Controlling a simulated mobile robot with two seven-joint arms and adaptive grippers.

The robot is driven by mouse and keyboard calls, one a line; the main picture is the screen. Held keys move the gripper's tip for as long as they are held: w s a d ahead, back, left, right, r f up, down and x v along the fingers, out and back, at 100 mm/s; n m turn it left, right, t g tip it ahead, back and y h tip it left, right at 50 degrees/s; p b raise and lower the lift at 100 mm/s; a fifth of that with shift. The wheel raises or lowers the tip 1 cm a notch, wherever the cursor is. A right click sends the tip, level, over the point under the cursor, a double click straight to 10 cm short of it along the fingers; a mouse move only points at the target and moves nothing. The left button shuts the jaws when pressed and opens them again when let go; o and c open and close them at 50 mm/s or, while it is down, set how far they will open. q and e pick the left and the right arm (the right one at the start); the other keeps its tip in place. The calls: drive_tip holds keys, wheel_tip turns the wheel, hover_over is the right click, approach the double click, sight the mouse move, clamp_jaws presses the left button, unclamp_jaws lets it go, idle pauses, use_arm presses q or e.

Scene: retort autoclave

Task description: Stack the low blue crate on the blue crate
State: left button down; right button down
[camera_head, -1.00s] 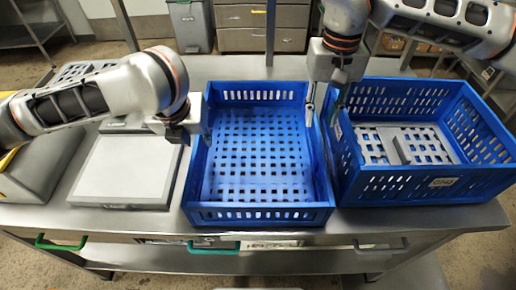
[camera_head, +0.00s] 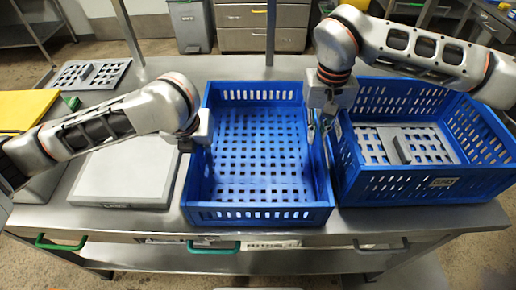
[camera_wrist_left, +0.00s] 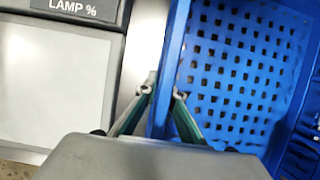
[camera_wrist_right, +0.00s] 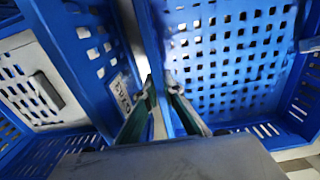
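The low blue crate (camera_head: 258,215) sits on the steel table, open side up and empty, with a perforated floor. The blue crate (camera_head: 408,190) stands close on its right and holds a grey slotted insert (camera_head: 372,150). My left gripper (camera_head: 190,143) is at the low crate's left wall; in the left wrist view its fingertips (camera_wrist_left: 164,94) pinch the rim from both sides. My right gripper (camera_head: 319,128) is at the right wall; in the right wrist view its fingertips (camera_wrist_right: 160,86) close around that rim, beside the blue crate. The left fingertips are mostly hidden in the head view.
A pale flat panel device (camera_head: 125,170) lies left of the low crate. A yellow-topped block (camera_head: 25,108) is at the far left, and a grey slotted tray (camera_head: 88,74) lies behind. The gap between the two crates is narrow. Some steel surface behind the low crate is clear.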

use_arm(q)
drive_tip(key=shift+r, duration=0.2)
use_arm(e)
drive_tip(key=shift+r, duration=0.15)
